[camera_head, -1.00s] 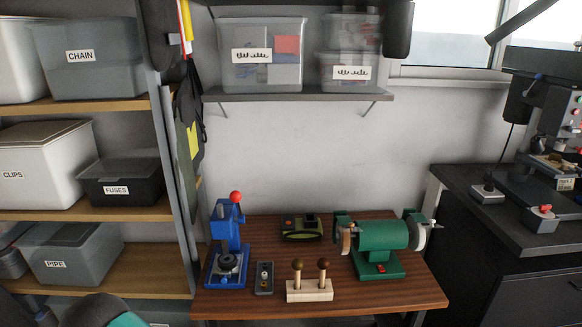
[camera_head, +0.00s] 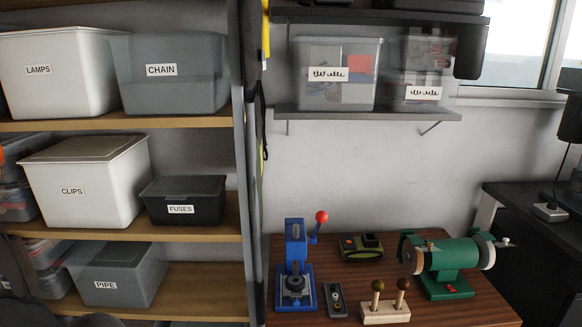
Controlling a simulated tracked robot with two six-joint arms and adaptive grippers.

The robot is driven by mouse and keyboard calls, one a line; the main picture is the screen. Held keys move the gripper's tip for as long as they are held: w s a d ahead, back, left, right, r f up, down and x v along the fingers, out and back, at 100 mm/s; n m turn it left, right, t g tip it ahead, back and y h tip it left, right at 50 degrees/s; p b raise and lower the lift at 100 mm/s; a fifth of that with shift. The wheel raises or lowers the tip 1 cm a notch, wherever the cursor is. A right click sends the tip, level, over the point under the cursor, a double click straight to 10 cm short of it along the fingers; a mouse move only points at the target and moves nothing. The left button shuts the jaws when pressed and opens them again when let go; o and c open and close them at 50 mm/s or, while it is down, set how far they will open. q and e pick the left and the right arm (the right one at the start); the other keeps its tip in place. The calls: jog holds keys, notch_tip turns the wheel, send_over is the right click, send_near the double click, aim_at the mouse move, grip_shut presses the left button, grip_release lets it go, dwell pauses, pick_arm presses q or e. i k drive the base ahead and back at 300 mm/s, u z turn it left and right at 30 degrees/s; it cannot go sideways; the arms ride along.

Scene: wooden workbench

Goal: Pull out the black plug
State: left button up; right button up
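I cannot make out a black plug for certain. A small dark box (camera_head: 337,300) with several round fittings on its top lies on the wooden workbench (camera_head: 450,313), between the blue press and the wooden block. The fittings are too small to tell whether one is a black plug. A pale wooden block (camera_head: 386,313) with two upright ball-topped wooden pegs stands to its right. Neither of my grippers is in view.
A blue press (camera_head: 296,270) with a red knob stands at the left of the bench, a green bench grinder (camera_head: 447,257) at the right. A green-and-black device (camera_head: 361,247) lies behind. Shelves with labelled bins, including a fuses bin (camera_head: 185,200), fill the left.

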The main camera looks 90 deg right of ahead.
aim_at(552, 205)
jog(key=u, duration=1.25)
jog(key=i, duration=0.15)
jog(key=z, duration=2.75)
jog(key=i, duration=0.15)
jog(key=z, duration=1.95)
jog(key=i, duration=0.3)
jog(key=z, duration=1.9)
jog(key=i, duration=1.75)
jog(key=u, duration=0.5)
